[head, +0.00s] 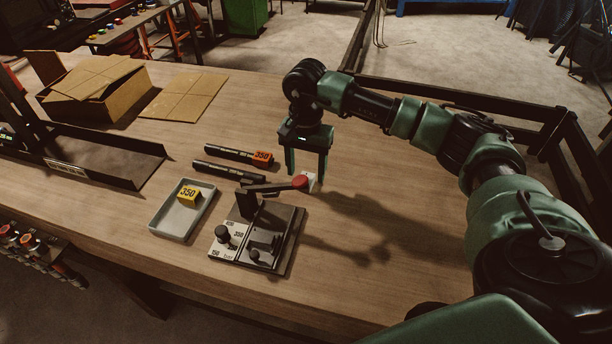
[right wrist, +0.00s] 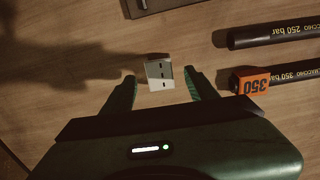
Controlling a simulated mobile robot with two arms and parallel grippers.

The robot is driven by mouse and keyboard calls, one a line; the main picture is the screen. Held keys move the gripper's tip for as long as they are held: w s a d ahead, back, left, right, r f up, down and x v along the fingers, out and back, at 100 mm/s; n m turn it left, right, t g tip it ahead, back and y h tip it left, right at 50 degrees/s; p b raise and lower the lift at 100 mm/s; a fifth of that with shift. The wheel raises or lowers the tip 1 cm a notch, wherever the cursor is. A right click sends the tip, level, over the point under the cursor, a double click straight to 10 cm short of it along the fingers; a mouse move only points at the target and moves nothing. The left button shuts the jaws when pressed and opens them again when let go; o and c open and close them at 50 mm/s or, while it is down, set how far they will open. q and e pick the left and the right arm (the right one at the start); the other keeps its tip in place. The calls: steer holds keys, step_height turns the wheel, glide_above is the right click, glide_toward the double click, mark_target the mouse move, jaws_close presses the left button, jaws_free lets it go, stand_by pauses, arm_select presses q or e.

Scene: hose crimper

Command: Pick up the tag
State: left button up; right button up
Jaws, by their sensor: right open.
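A small white tag-like block (head: 309,181) with dark marks lies on the table just behind the crimper's red knob. It also shows in the right wrist view (right wrist: 159,73). My right gripper (head: 306,174) points down over it, open, with the block between and slightly beyond its fingertips in the wrist view (right wrist: 163,84); I cannot tell whether they touch. A yellow tag (head: 188,193) marked 350 sits in the grey tray (head: 163,232). An orange tag (head: 263,158) marked 350 is at the end of a black hose (head: 228,151). My left gripper is not in view.
The hose crimper (head: 290,245), with a red-knobbed lever, stands in front of my right gripper. A second black hose (head: 226,171) lies to the left. A cardboard box (head: 118,95) and dark rack (head: 110,155) stand farther left. The table's right part is clear.

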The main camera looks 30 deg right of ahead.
steer(key=shift+f, duration=1.25)
jaws_close()
